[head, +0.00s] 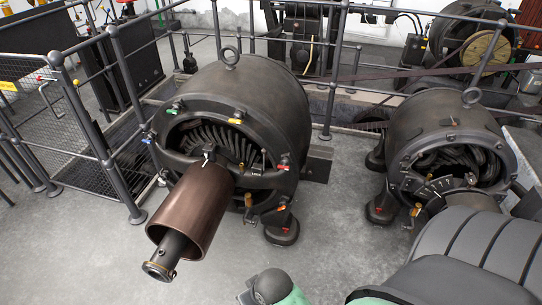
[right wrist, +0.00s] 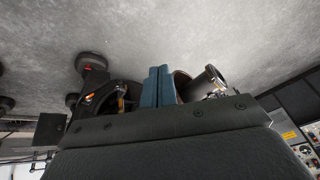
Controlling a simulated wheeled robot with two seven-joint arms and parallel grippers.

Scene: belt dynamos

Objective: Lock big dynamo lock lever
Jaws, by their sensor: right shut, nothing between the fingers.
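The big dynamo (head: 255,85) stands left of centre in the head view. A copper-brown cylinder (head: 192,205) with a dark shaft end juts from its front. Small coloured tabs and levers sit around its front ring, among them a yellow tab (head: 235,121) and a yellow-orange lever (head: 248,200). I cannot tell which is the lock lever or how it is set. In the right wrist view my right gripper (right wrist: 158,87) has its blue fingers together, empty. The dynamo's dark front (right wrist: 105,100) and the cylinder (right wrist: 182,85) show behind them, partly hidden. My left gripper is not in view.
A smaller dynamo (head: 445,120) stands at the right, partly behind my arm. Metal railings (head: 120,60) run at the left and behind the big dynamo. Grey floor (head: 335,225) is clear between the two dynamos. A belt (head: 440,73) runs behind.

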